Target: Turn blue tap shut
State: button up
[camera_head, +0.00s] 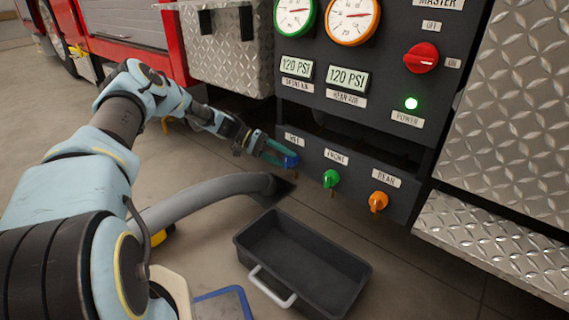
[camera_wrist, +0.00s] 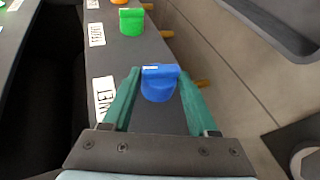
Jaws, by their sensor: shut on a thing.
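The blue tap (camera_head: 291,161) sits at the left end of the lower dark panel, by a small label. In the wrist view the blue tap (camera_wrist: 159,84) shows between two green fingers. My gripper (camera_head: 278,152) reaches it from the left in the head view. In the wrist view my gripper (camera_wrist: 158,88) has one finger on each side of the tap and is shut on it. The wrist view shows a white mark on the tap's top edge. Parts of the tap are hidden by the fingers in the head view.
A green tap (camera_head: 330,178) and an orange tap (camera_head: 378,201) stand to the right on the same panel. A black tray (camera_head: 256,245) with a pale handle lies on the floor below. A grey hose (camera_head: 205,190) curves under my arm. A red switch (camera_head: 421,57) is higher up.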

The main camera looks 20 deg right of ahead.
jog(key=shift+d+f+g+h+b, duration=0.1)
jog(key=shift+g+h+b, duration=0.3)
jog(key=shift+g+b, duration=0.15)
jog(key=shift+n, duration=0.3)
jog(key=o, duration=1.3)
jog(key=shift+c, duration=0.2)
jog(key=p+v, duration=0.1)
jog(key=v, duration=0.9)
jog(key=shift+w+a, duration=0.2)
jog(key=shift+a, duration=0.1)
